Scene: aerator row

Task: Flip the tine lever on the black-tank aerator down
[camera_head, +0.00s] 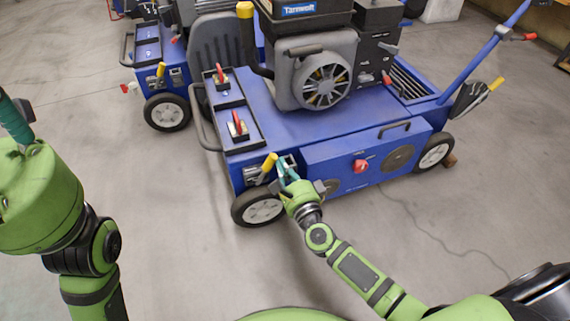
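The near blue aerator (285,130) stands in front of me with a black tank-like block (375,38) on top behind its engine. A yellow-tipped lever (269,163) sticks up at its front left corner, above the front wheel. My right gripper (286,170) has its teal fingers at that corner, just right of the yellow lever; I cannot tell whether they touch the aerator, or whether they are open. My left gripper (16,122) shows only in part at the left edge, away from the aerator, its fingers cut off or unclear.
Two red levers (237,124) stand on the near aerator's left deck. A grey handle bar (203,125) juts from its left side. A second blue aerator (150,72), with its own yellow lever (161,70), stands behind left. The concrete floor (180,240) in front is clear, apart from a thin dark line at right.

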